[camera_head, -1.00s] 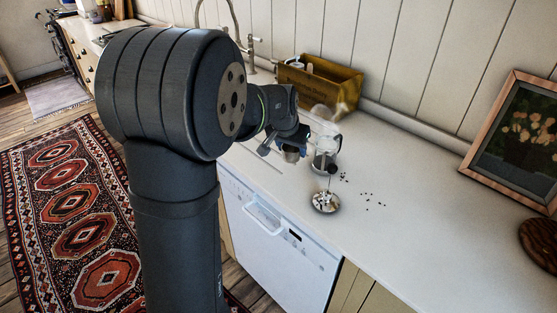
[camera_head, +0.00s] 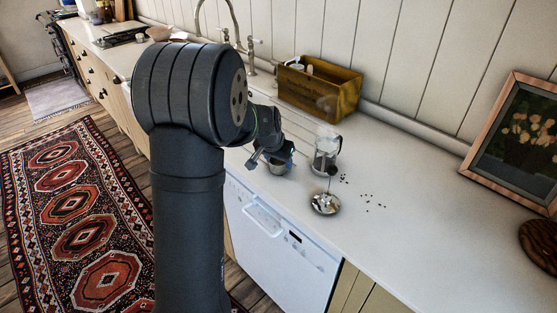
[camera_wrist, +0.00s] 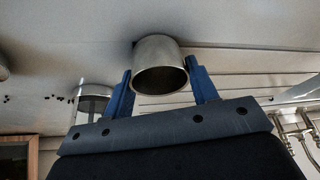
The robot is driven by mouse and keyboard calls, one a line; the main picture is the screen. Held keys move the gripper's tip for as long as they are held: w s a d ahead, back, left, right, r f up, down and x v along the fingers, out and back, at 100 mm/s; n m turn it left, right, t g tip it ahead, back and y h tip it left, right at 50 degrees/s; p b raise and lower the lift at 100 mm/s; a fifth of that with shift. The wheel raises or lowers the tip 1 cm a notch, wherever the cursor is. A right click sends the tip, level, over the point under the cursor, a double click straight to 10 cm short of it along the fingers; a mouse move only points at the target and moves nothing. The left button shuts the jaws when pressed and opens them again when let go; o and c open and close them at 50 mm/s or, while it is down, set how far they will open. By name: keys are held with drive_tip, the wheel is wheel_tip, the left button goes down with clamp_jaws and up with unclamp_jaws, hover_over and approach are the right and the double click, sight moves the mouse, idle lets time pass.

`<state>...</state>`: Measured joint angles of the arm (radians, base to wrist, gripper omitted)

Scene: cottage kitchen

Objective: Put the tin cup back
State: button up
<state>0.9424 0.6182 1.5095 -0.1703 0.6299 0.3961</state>
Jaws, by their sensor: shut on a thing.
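The tin cup (camera_head: 279,169) is a small grey metal cup, close over the counter left of the glass coffee press in the head view. In the wrist view the cup (camera_wrist: 158,76) sits between the two blue fingers of my gripper (camera_wrist: 160,84), its open mouth facing the camera. My gripper (camera_head: 278,158) is shut on the cup's sides. I cannot tell whether the cup's base touches the counter. My arm hides part of the counter to the left.
The glass press (camera_head: 326,152) stands just right of the cup. A dish of white cubes (camera_head: 325,204) and scattered dark beans (camera_head: 370,200) lie in front and right. A wooden box (camera_head: 319,88) is behind, by the tap (camera_head: 251,48). The counter (camera_head: 400,235) is clear at front right.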

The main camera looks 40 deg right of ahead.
drive_tip(key=o, duration=1)
drive_tip(key=shift+f, duration=0.1)
drive_tip(key=shift+c, duration=0.2)
drive_tip(key=v, duration=1.2)
drive_tip(key=x, duration=1.2)
wheel_tip(320, 180, up, 2)
drive_tip(key=shift+r, duration=0.6)
